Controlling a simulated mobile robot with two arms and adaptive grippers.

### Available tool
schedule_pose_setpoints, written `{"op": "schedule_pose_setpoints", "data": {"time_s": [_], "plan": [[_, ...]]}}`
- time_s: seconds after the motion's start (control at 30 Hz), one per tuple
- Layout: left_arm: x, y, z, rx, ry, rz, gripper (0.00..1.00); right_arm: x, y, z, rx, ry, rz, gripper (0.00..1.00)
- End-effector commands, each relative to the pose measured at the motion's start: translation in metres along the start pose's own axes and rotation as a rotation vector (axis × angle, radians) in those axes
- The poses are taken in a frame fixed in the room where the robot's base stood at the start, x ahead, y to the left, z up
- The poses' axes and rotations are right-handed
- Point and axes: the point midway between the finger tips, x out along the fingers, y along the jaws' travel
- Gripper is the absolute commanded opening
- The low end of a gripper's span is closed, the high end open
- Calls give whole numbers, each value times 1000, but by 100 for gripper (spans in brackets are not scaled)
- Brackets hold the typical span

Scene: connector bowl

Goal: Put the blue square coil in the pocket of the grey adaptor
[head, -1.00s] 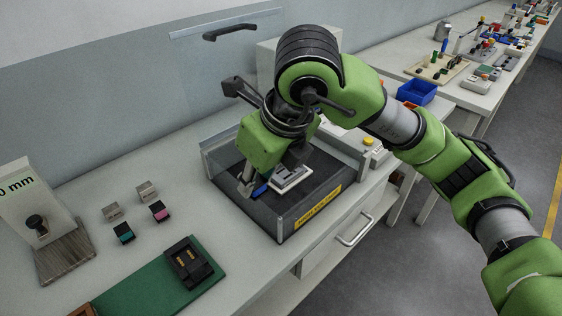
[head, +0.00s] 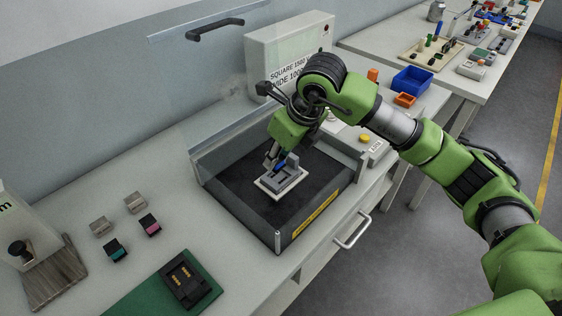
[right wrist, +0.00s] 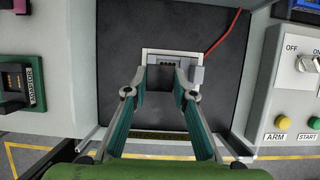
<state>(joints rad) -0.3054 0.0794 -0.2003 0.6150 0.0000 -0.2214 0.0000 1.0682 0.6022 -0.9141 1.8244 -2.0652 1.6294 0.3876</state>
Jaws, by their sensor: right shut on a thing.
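The grey adaptor (head: 291,182) sits on a pale plate inside the dark-floored, clear-walled enclosure. The blue coil (head: 281,161) shows as a small blue patch at my right gripper (head: 274,160), over the back part of the adaptor. My right gripper is shut on the coil. I cannot tell whether the coil touches the adaptor or is in its pocket. In the right wrist view the gripper's two fingertips (right wrist: 162,92) stand in front of the adaptor (right wrist: 197,74), with a dark square area between them; the coil's blue is not clear there. My left gripper is not in view.
A control box (right wrist: 292,92) with buttons is to the right; a red cable (right wrist: 222,38) runs at the back. Several small blocks and a black socket (head: 186,280) lie outside, left.

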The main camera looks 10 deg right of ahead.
Motion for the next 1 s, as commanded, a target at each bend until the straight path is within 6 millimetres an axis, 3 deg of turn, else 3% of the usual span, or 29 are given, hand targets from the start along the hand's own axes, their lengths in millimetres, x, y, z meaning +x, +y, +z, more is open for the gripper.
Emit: {"op": "schedule_pose_setpoints", "data": {"time_s": [0.1,0.2,0.5,0.87,0.9,1.0], "plan": [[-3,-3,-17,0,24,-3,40,9,-7,-1,0,0,1,3],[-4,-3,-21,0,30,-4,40,15,-12,-2,2,1,1,3],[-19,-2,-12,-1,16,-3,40,47,-16,-14,-1,0,1,3],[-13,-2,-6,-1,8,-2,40,53,-16,-16,-1,-1,0,3],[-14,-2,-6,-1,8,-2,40,52,-16,-16,-1,-1,0,29],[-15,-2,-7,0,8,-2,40,51,-16,-16,-1,-1,0,31]]}}
